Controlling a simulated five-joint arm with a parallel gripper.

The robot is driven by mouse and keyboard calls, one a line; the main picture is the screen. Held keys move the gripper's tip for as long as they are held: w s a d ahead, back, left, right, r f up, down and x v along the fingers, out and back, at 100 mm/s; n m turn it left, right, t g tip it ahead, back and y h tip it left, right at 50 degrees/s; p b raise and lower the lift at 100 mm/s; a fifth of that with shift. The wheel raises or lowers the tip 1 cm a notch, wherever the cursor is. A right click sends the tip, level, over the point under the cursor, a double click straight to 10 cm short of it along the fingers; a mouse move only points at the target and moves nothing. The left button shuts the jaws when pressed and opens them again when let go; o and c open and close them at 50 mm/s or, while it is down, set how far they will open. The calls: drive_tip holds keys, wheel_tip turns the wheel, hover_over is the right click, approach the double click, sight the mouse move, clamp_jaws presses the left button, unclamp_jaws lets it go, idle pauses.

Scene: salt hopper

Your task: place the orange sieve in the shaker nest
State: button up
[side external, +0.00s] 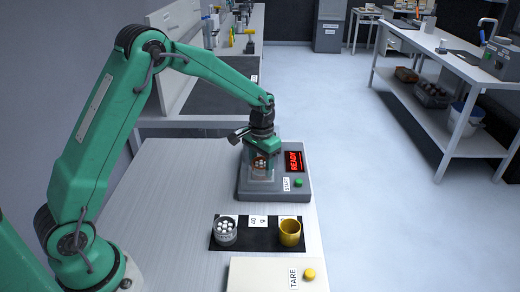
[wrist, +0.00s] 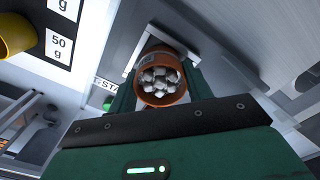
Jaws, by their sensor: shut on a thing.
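The orange sieve (wrist: 162,88) holds several whitish lumps and sits between the two green fingers of my gripper (wrist: 157,92), which is shut on it. A pale angled bracket (wrist: 142,38), seemingly the nest wall, stands close beside the sieve in the wrist view. The sieve's underside is hidden, so I cannot tell whether it touches the nest floor.
A cream box with a TARE button (side external: 308,274) stands nearest. The table's left is clear.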

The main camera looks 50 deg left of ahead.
sight(261, 162)
drive_tip(key=shift+f, duration=0.1)
drive_tip(key=o, duration=1)
wheel_tip(261, 162, up, 12)
idle(0.5)
idle(0.5)
